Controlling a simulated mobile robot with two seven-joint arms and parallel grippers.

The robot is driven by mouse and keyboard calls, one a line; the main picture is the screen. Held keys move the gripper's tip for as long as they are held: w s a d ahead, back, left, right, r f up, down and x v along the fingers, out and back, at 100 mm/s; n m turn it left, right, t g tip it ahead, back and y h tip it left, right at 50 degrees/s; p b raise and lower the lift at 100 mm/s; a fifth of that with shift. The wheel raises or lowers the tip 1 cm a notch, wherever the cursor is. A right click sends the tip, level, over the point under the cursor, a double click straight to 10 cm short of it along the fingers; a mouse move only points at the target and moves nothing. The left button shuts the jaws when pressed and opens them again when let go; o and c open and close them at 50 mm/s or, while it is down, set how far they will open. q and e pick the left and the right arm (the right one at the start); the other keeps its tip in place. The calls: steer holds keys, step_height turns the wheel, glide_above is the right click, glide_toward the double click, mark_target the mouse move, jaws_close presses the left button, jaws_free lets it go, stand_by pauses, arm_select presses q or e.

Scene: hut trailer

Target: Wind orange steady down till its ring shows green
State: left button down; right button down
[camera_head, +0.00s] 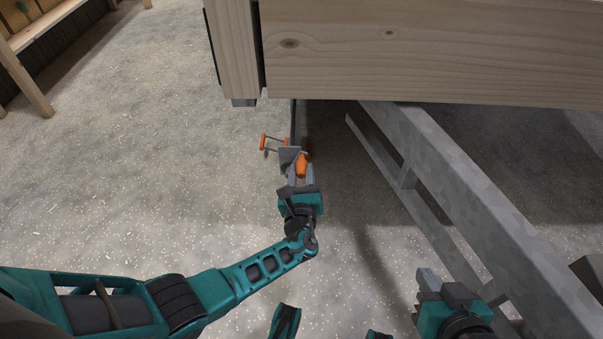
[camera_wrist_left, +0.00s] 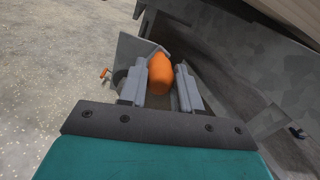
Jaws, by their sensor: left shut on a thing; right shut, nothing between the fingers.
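The orange steady (camera_head: 289,154) stands under the front left of the trailer, with a grey plate and a crank with an orange end (camera_head: 262,142) to its left. My left gripper (camera_head: 301,177) is shut on its orange grip (camera_head: 302,165). In the left wrist view the orange grip (camera_wrist_left: 160,75) sits between the two grey fingers, and the small orange crank end (camera_wrist_left: 104,73) shows to the left. I cannot make out the ring or its colour. My right gripper (camera_head: 429,282) is shut and empty, low right of centre, well apart from the steady.
The wooden trailer body (camera_head: 430,55) overhangs above the steady. Grey metal drawbar beams (camera_head: 450,180) run diagonally down to the right, close to my right gripper. A wooden bench (camera_head: 30,50) stands at the upper left. The speckled floor on the left is clear.

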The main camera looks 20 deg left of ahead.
arm_select(q)
steer(key=shift+w+d+f+m, duration=0.25)
steer(key=shift+d+m, duration=0.35)
steer(key=shift+m, duration=0.3)
steer(key=d+f+m, duration=0.2)
steer(key=shift+w+d+f+m, duration=0.1)
steer(key=shift+d+f+m, duration=0.05)
steer(key=shift+d+m, duration=0.15)
steer(key=shift+w+a, duration=0.1)
steer(key=shift+a, duration=0.1)
steer(key=c, duration=0.8)
jaws_free()
steer(key=shift+r, duration=0.2)
steer(key=shift+a, duration=0.1)
